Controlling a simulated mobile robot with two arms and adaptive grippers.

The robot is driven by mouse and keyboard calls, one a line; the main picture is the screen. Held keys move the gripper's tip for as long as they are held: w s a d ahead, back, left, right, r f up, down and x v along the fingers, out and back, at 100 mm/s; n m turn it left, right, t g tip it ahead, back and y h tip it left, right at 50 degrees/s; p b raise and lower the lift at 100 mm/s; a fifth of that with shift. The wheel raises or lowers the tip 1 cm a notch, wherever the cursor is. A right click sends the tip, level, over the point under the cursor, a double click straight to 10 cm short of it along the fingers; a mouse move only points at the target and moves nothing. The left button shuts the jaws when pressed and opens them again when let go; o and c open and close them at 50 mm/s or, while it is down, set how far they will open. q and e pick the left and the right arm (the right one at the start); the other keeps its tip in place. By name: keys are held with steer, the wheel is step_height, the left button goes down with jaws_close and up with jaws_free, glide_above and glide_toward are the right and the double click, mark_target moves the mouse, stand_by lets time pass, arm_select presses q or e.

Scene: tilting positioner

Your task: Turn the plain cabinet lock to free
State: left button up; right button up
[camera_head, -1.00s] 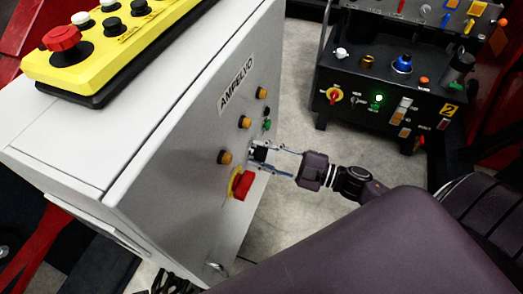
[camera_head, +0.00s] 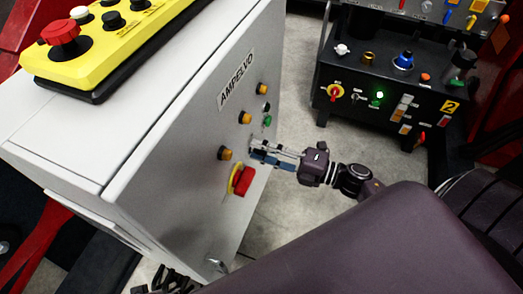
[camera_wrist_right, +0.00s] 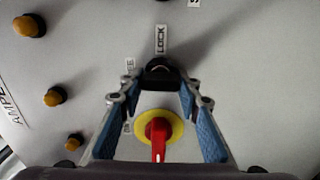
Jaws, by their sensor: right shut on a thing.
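The plain cabinet lock is a black knob (camera_wrist_right: 160,75) on the grey cabinet face, under a label reading LOCK (camera_wrist_right: 161,39). A second label (camera_wrist_right: 130,67), partly covered by a finger and ending in "EE", is left of the knob. My right gripper (camera_wrist_right: 160,88) has its blue-padded fingers on either side of the knob and is shut on it. In the head view my right gripper (camera_head: 256,151) reaches the cabinet face from the right, and its fingers hide the knob.
A red rotary switch on a yellow disc (camera_head: 241,181) sits just below the fingers. Several orange buttons (camera_head: 245,117) are close by. A yellow control box (camera_head: 95,45) lies on the cabinet top (camera_head: 150,100). A black panel unit (camera_head: 385,90) stands at the back right.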

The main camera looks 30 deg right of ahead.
arm_select(q)
steer(key=shift+s+r, duration=0.1)
steer(key=shift+s, duration=0.05)
arm_select(e)
steer(key=shift+n, duration=0.3)
arm_select(q)
steer(key=shift+s+a, duration=0.1)
steer(key=shift+s, duration=0.1)
arm_select(e)
steer(key=o, duration=1)
arm_select(q)
steer(key=shift+w+r, duration=0.1)
steer(key=shift+w, duration=0.3)
arm_select(e)
steer(key=shift+o, duration=0.8)
arm_select(q)
steer(key=shift+a, duration=0.1)
